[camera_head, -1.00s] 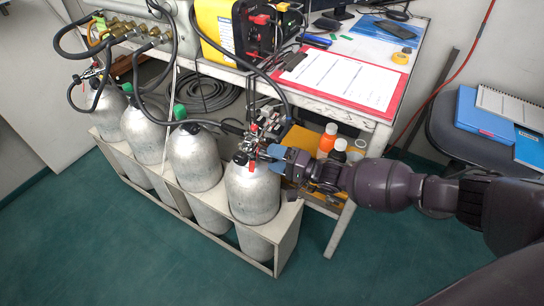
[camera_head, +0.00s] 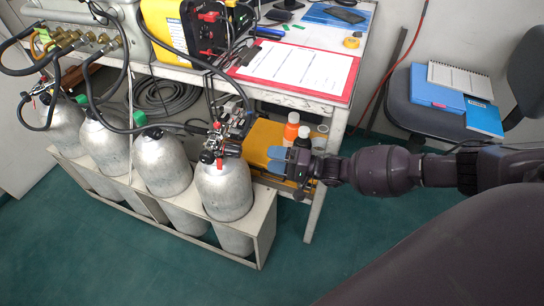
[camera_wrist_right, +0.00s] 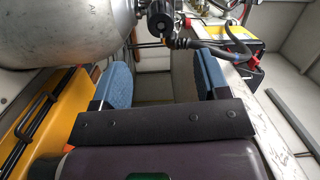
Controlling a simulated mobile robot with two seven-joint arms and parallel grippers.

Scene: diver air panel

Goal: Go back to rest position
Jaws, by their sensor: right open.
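My right gripper (camera_head: 277,160) is in the head view, just right of the rightmost grey air cylinder (camera_head: 223,190) and apart from its valve (camera_head: 222,143). Its two blue fingers are spread with nothing between them; in the right wrist view the open gripper (camera_wrist_right: 160,80) also shows empty. The cylinder also fills the upper left of the right wrist view (camera_wrist_right: 60,30). My right arm comes in from the right edge of the head view. My left gripper is not in view.
A yellow case (camera_head: 262,140) and orange-capped bottles (camera_head: 291,130) are close to my right gripper, under the table (camera_head: 333,112). Hoses hang from the panel. A chair (camera_head: 420,115) stands at the right. Green floor is free in front.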

